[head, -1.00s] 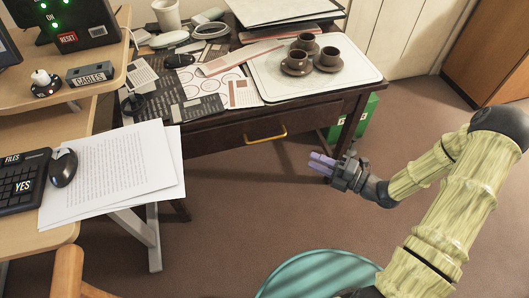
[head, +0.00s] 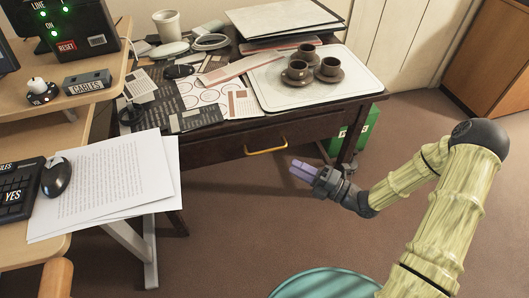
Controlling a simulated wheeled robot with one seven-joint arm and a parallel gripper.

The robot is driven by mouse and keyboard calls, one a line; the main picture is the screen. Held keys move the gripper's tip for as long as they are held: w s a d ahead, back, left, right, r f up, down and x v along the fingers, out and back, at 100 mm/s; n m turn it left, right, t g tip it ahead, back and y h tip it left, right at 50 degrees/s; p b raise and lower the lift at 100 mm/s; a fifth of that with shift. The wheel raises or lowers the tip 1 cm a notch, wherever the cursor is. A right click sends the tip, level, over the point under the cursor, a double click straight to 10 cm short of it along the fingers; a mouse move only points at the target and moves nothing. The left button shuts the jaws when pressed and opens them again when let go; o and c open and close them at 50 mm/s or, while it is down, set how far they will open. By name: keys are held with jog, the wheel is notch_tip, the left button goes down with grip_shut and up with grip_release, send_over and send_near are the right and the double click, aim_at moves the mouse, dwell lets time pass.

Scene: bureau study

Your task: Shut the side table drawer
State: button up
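The side table's drawer (head: 222,151) is the dark wood front below the tabletop, with a yellow bar handle (head: 266,146). From this high angle I cannot tell how far it stands out from the table. My gripper (head: 296,170), with purple fingers, is in front of the table, just right of and below the handle in the picture. The fingers point left toward the drawer and appear apart from it. They hold nothing visible. They look close together, but whether they are open or shut is unclear.
The side table (head: 362,99) bears a white tray (head: 262,92) with several brown cups on saucers, plus papers and a white cup (head: 168,24). A desk with paper sheets (head: 110,185) is at left. A teal round seat (head: 325,284) is in front. A green bin (head: 365,128) stands behind the table.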

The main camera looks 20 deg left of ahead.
aim_at(265, 150)
jog(key=b+x, duration=0.2)
jog(key=x, duration=0.9)
jog(key=shift+a+r, duration=0.1)
jog(key=shift+a, duration=0.15)
grip_shut()
